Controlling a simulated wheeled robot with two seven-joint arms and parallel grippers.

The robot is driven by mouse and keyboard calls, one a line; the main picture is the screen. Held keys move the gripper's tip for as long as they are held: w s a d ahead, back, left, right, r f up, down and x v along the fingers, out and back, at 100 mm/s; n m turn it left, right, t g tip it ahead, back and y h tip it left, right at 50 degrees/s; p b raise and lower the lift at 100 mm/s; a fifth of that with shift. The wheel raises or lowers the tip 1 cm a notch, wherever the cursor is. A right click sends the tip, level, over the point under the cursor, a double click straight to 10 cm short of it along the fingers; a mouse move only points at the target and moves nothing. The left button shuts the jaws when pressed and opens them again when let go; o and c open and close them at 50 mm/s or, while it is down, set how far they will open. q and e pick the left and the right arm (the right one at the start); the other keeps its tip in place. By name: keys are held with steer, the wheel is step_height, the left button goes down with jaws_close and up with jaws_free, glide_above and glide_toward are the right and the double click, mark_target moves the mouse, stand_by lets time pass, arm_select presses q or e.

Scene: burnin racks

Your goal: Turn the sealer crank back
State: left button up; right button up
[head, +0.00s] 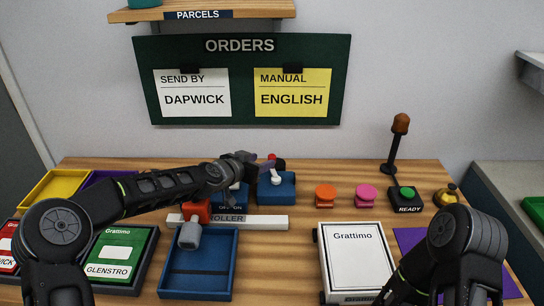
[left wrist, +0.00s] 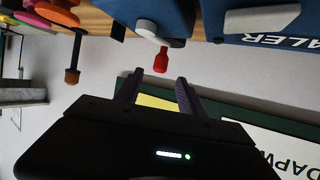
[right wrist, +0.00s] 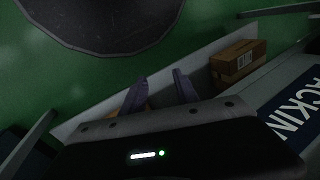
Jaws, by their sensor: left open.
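The sealer is a blue box (head: 284,190) at the back of the bench, and its blue body also shows in the left wrist view (left wrist: 245,10). Its crank has a pale hub (left wrist: 147,28) and a red knob (left wrist: 161,60). In the left wrist view the knob hangs just beyond my left fingertips, roughly in line with the gap between them. My left gripper (left wrist: 160,84) is open and empty. In the head view it (head: 264,166) is beside the crank and partly covers it. My right gripper (right wrist: 158,84) is open and empty, away from the sealer.
A label bar (head: 255,222), a blue tray (head: 232,262) and a white Grattimo box (head: 352,258) lie in front. Orange (head: 325,194) and pink (head: 366,195) stamps stand right of the sealer. The right wrist view shows a cardboard box (right wrist: 238,62) and green surface (right wrist: 200,45).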

mark_target(270, 158)
arm_select(q)
steer(key=p+x, duration=0.2)
steer(key=x, duration=0.4)
steer(key=shift+w+d, duration=0.15)
steer(key=shift+w, duration=0.05)
steer(key=shift+w+d+f, duration=0.3)
steer(key=shift+w+f, duration=0.1)
steer(key=shift+w, duration=0.15)
jaws_close()
